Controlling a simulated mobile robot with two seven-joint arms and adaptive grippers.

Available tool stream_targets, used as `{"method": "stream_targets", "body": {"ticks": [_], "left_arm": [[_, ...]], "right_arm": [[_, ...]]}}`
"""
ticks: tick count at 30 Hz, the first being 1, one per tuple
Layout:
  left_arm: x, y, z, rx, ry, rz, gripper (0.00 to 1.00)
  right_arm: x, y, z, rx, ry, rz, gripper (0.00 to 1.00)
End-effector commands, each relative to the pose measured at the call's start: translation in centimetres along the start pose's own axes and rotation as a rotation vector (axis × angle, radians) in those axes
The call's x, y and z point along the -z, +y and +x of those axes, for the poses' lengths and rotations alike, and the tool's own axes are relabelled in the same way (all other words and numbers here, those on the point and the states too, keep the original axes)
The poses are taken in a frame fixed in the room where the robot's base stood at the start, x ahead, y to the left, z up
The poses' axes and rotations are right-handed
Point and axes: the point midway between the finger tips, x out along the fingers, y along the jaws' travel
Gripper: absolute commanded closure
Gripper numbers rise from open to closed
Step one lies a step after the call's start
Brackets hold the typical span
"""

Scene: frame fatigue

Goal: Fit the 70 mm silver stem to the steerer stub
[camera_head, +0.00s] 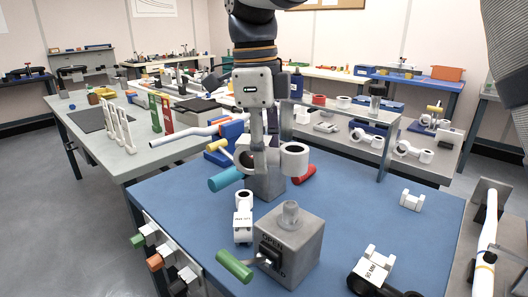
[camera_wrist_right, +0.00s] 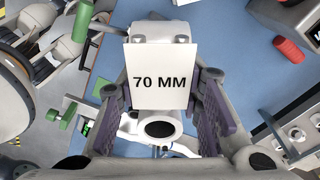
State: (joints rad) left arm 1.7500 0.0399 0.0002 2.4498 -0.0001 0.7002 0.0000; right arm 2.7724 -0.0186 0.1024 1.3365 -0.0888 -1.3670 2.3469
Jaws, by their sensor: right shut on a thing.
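My right gripper (camera_head: 268,148) comes down from the top centre of the head view. It is shut on the 70 mm silver stem (camera_head: 294,158), whose round clamp end sticks out to the right. In the right wrist view the stem's white 70 MM label (camera_wrist_right: 160,78) sits between the two finger pads. The steerer stub (camera_head: 291,211) stands upright on a grey block (camera_head: 308,242) on the blue table. The stem is above and behind the stub in the picture, apart from it. My left gripper is not in view.
A labelled stem (camera_head: 243,225) lies left of the block. A black-clamped stem (camera_head: 372,266) lies at front right, and a white faceplate (camera_head: 411,200) behind it.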

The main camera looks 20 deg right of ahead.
Motion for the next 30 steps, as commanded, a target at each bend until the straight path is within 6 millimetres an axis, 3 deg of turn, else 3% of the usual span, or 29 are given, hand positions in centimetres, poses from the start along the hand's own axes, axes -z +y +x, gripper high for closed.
{"method": "stream_targets", "body": {"ticks": [15,30], "left_arm": [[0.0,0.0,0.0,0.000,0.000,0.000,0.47],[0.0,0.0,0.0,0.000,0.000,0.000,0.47]], "right_arm": [[-0.4,0.0,5.2,0.000,0.000,0.000,0.87],[-0.5,0.0,5.8,0.001,-0.001,0.000,0.87]]}}
